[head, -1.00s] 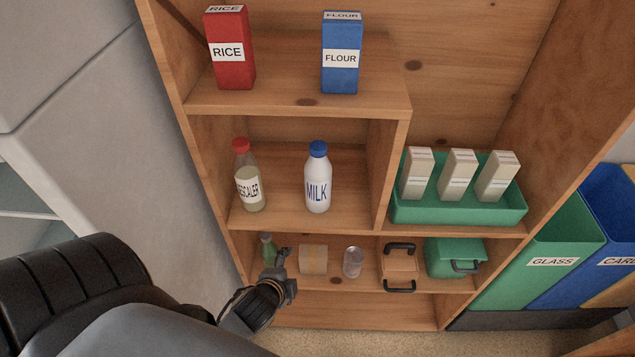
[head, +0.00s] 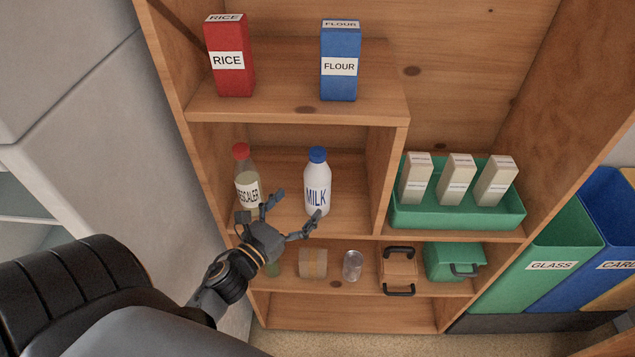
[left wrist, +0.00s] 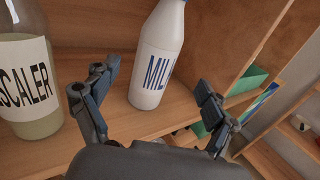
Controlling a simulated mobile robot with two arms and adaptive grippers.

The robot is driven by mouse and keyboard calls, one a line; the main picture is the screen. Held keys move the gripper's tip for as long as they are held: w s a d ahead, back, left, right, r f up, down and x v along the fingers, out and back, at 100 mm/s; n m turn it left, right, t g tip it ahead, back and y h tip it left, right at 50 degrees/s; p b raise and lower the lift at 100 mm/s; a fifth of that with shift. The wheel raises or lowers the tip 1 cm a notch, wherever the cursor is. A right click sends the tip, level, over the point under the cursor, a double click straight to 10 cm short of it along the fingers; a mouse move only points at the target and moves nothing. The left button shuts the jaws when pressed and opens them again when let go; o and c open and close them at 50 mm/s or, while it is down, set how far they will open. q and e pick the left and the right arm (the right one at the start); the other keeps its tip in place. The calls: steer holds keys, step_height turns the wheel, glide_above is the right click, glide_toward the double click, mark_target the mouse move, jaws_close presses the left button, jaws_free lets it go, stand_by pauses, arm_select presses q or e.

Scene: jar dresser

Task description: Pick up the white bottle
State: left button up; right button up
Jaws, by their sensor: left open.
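The white bottle (head: 317,182), labelled MILK with a blue cap, stands upright on the middle shelf. It also shows in the left wrist view (left wrist: 158,55), beyond and between the spread fingers, its cap cut off by the frame. My left gripper (head: 294,213) is open and empty in front of that shelf, just left of and below the bottle. One finger reaches near the bottle's lower front in the head view. In the left wrist view the left gripper (left wrist: 151,101) does not hold the bottle. My right gripper is not in view.
A descaler bottle (head: 246,183) with a red cap stands close left of the milk, partly behind my gripper. A wooden divider (head: 381,175) is on the right. A green tray (head: 458,213) with cartons is beyond it. Rice (head: 229,60) and flour (head: 340,65) stand above.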

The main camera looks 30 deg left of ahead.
mark_target(309, 190)
arm_select(q)
steer(key=w, duration=0.3)
steer(key=shift+w+p, duration=0.25)
steer(key=shift+p, duration=0.05)
steer(key=w+p, duration=0.1)
steer(key=w, duration=0.1)
steer(key=w+p, duration=0.1)
steer(key=w, duration=0.1)
steer(key=shift+w+a+r, duration=0.1)
steer(key=shift+w+a, duration=0.1)
steer(key=shift+w, duration=0.5)
steer(key=shift+s, duration=0.1)
steer(key=shift+c, duration=0.4)
steer(key=c, duration=1.7)
